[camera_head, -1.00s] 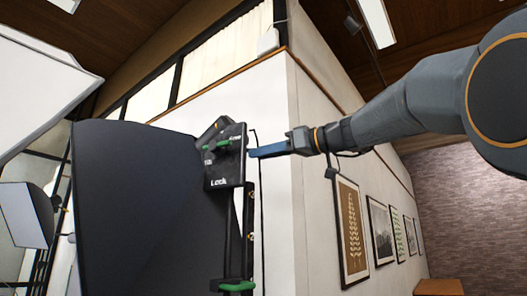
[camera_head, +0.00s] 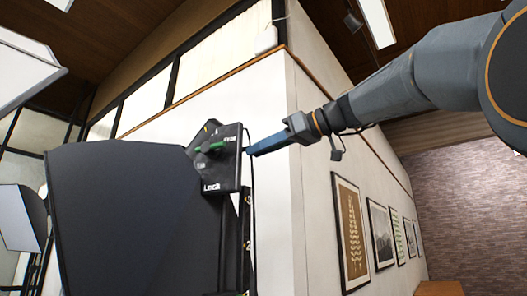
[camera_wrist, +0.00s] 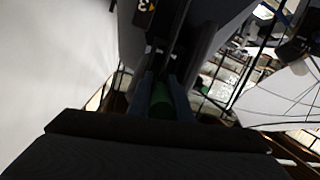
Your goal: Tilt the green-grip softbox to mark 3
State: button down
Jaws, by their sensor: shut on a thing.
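The dark softbox (camera_head: 135,215) fills the lower left of the head view, its top edge sloping. A black plate (camera_head: 222,160) reading "Lock" stands at its right edge, with a green lever (camera_head: 210,147) across it. Numbered marks (camera_head: 246,245) run down a strip below the plate. My gripper (camera_head: 262,146) comes from the right, its blue fingers ending beside the plate's right edge. In the wrist view my gripper (camera_wrist: 160,98) is shut on a green grip (camera_wrist: 162,100), partly hidden by the fingers.
A white wall corner (camera_head: 291,180) stands close behind my gripper. Framed pictures (camera_head: 352,230) hang along the wall to the right. Other pale panels (camera_head: 25,65) stand at the left. Cables and stands crowd the wrist view's right side.

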jog(key=shift+s+a+r+h+p, duration=0.15)
jog(key=shift+r+h+p, duration=0.35)
jog(key=shift+p, duration=0.4)
jog(key=shift+r, duration=0.1)
jog(key=c, duration=1.9)
grip_release()
jog(key=shift+d, duration=0.25)
jog(key=b+v, duration=0.2)
jog(key=v, duration=0.4)
jog(key=shift+d+b, duration=0.1)
jog(key=shift+b, duration=0.3)
jog(key=shift+s+d+r+g, duration=0.25)
jog(key=shift+d+g, duration=0.05)
jog(key=shift+d, duration=0.2)
